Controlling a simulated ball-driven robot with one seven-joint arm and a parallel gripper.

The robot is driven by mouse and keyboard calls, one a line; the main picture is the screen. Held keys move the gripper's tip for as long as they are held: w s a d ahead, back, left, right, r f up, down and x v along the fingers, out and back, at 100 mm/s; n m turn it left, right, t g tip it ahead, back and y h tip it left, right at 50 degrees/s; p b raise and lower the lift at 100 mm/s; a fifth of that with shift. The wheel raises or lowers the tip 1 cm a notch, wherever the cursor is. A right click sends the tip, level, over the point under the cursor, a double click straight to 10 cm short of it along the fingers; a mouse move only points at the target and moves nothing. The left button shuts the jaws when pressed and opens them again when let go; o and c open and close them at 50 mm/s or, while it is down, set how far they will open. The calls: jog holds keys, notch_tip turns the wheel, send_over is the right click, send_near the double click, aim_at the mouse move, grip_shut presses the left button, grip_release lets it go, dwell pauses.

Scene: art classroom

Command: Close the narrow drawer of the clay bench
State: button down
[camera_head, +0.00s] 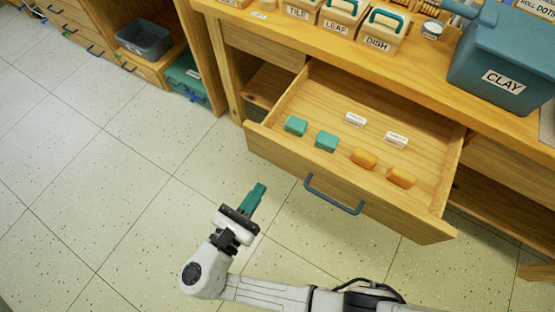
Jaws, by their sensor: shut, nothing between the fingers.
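One drawer (300,172) of the wooden clay bench (412,68) is pulled far out toward me. Its front carries a blue bar handle (334,196). Inside lie two teal blocks, two white labelled pieces and two orange pieces, with bare wood around them. My gripper (260,190) is shut and empty, its teal fingers pointing up and right. It is above the floor, in front of the drawer and left of the handle, apart from both.
A teal CLAY bin (504,75) and labelled boxes, including the DISH box (378,36), stand on the bench top. A shelf unit at the upper left holds a grey tub (144,38). The tiled floor (130,165) left of the drawer is clear.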

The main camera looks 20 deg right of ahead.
aim_at(284, 153)
jog(key=x, duration=0.9)
jog(key=shift+w+d, duration=0.15)
jog(key=shift+d, duration=0.05)
jog(key=shift+w+d, duration=0.1)
jog(key=shift+d, duration=0.1)
jog(key=b+x, duration=0.4)
jog(key=x, duration=2.5)
jog(key=shift+f, duration=0.15)
jog(key=shift+w+d+b, duration=0.3)
jog(key=shift+b, duration=0.1)
jog(key=shift+r, duration=0.25)
jog(key=shift+w+d, duration=0.1)
